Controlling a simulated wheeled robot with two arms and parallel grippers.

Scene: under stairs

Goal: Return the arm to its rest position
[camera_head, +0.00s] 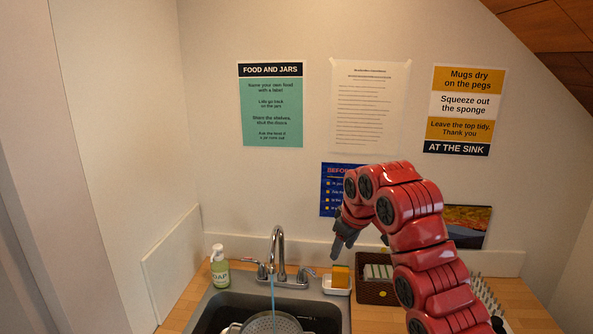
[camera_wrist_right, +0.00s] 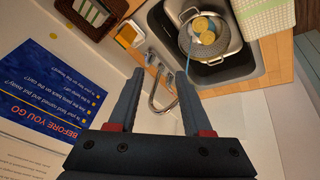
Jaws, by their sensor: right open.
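My right arm is red and rises from the lower right in the head view, bending over at the top. Its right gripper (camera_head: 345,240) points down in front of the wall, above and behind the sponge dish. In the right wrist view the two fingers of the gripper (camera_wrist_right: 158,95) are spread apart with nothing held between them. The tap (camera_wrist_right: 160,65) shows beyond the fingers there. My left gripper is in neither view.
The sink (camera_head: 215,308) holds a colander (camera_head: 272,324) under a running tap (camera_head: 279,250). A soap bottle (camera_head: 219,268), a yellow sponge (camera_head: 341,276) and a brown basket (camera_head: 374,292) stand around it. Posters hang on the wall behind; a sloping wooden ceiling (camera_head: 560,40) is at upper right.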

